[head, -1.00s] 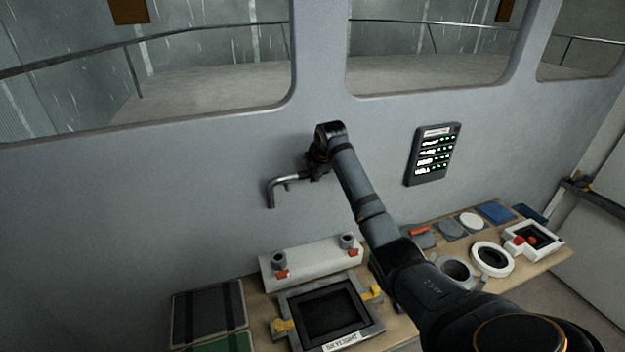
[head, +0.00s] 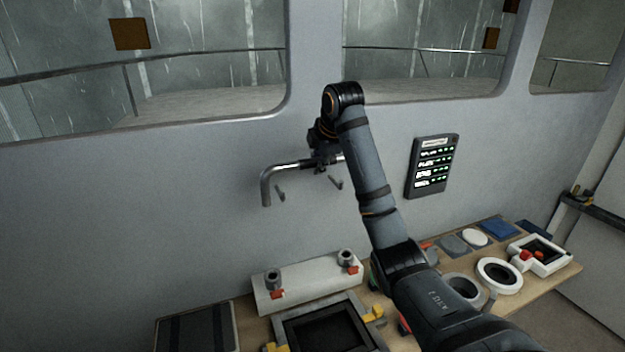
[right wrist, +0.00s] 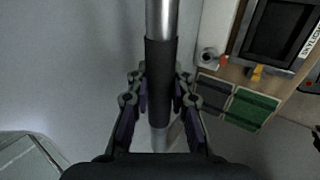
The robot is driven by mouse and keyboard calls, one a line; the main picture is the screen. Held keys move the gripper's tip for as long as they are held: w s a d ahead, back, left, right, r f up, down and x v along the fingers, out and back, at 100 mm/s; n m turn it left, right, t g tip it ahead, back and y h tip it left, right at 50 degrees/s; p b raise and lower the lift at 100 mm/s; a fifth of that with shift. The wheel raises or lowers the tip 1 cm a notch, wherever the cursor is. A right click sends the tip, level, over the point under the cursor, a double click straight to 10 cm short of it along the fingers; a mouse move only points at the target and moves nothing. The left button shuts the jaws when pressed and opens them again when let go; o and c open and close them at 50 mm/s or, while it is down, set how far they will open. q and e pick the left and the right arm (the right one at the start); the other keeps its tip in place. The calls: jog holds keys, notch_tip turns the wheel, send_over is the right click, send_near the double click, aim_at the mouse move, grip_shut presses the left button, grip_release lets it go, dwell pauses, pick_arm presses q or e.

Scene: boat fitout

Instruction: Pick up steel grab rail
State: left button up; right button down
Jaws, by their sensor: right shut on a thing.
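The steel grab rail (head: 267,180) is a shiny bar with a bent-down end, held up in front of the grey wall in the head view. My right gripper (head: 322,163) is shut on its straight part. In the right wrist view the rail (right wrist: 161,18) runs up and down through the picture. The right gripper (right wrist: 160,95) has its fingers on both sides of a dark sleeve on the rail. Part of the rail is hidden behind my right arm in the head view. My left gripper is not in view.
Below is a wooden bench with a white block (head: 308,281) with two round sockets, a skylight frame (head: 372,318) with yellow clips, and white rings (head: 499,275) at right. A panel with green lights (head: 432,166) hangs on the wall. Windows are above.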

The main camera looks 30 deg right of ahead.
jog(key=s+a+r+p, duration=0.2)
jog(key=s+r+p, duration=0.1)
jog(key=s+p, duration=0.3)
jog(key=shift+s+p, duration=0.15)
jog(key=shift+p, duration=0.3)
